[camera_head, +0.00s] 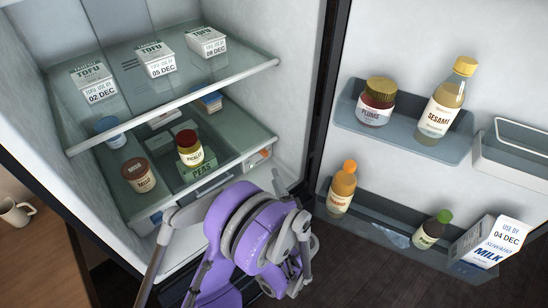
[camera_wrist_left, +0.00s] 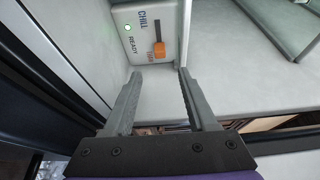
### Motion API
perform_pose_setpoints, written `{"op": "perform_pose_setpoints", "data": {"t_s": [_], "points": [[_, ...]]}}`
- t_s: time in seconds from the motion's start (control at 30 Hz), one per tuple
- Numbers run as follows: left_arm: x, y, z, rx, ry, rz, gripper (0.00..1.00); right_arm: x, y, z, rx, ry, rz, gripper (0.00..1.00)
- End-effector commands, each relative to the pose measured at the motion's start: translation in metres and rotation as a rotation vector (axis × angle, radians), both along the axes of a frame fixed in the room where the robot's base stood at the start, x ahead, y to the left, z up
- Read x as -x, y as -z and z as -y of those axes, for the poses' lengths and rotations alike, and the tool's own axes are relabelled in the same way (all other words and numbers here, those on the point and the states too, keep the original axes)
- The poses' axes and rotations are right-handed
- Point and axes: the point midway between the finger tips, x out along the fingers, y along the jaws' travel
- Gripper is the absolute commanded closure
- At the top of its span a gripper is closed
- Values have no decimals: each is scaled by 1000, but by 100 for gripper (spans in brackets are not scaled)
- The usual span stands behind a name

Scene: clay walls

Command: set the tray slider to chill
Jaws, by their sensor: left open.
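The slider knob (camera_wrist_left: 158,48) is a small orange block on a white control panel (camera_wrist_left: 136,50) in the left wrist view. It stands at the lower end of its dark slot, beside the orange THAW label and away from the blue CHILL label (camera_wrist_left: 143,20). In the head view the knob (camera_head: 265,153) shows small at the right front of the tray drawer under the lower glass shelf. My left gripper (camera_wrist_left: 160,74) is open and empty, its fingertips short of the knob and apart from it. It also shows in the head view (camera_head: 300,226). My right gripper is not in view.
A green light (camera_wrist_left: 127,27) glows by READY. The open fridge door at right holds bottles (camera_head: 340,188), a jar and a milk carton (camera_head: 490,242).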

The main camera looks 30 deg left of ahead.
Motion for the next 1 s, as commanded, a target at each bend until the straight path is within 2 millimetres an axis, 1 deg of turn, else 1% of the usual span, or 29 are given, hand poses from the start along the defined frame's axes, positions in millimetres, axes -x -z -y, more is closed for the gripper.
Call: {"op": "perform_pose_setpoints", "data": {"t_s": [0.17, 0.3, 0.5, 0.7, 0.97, 1.0], "points": [[-20, -1, -22, 1, -5, 0, 43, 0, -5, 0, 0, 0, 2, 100], [-40, -2, -41, 2, -5, -1, 43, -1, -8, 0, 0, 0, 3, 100], [-62, -1, -63, 2, -3, -1, 43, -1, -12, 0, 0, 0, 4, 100], [-71, -1, -72, 2, -2, -1, 43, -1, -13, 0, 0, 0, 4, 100], [-72, -1, -73, 3, -1, -1, 43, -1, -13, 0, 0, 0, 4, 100], [-72, -1, -73, 3, -1, -1, 48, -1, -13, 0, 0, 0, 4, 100]]}}
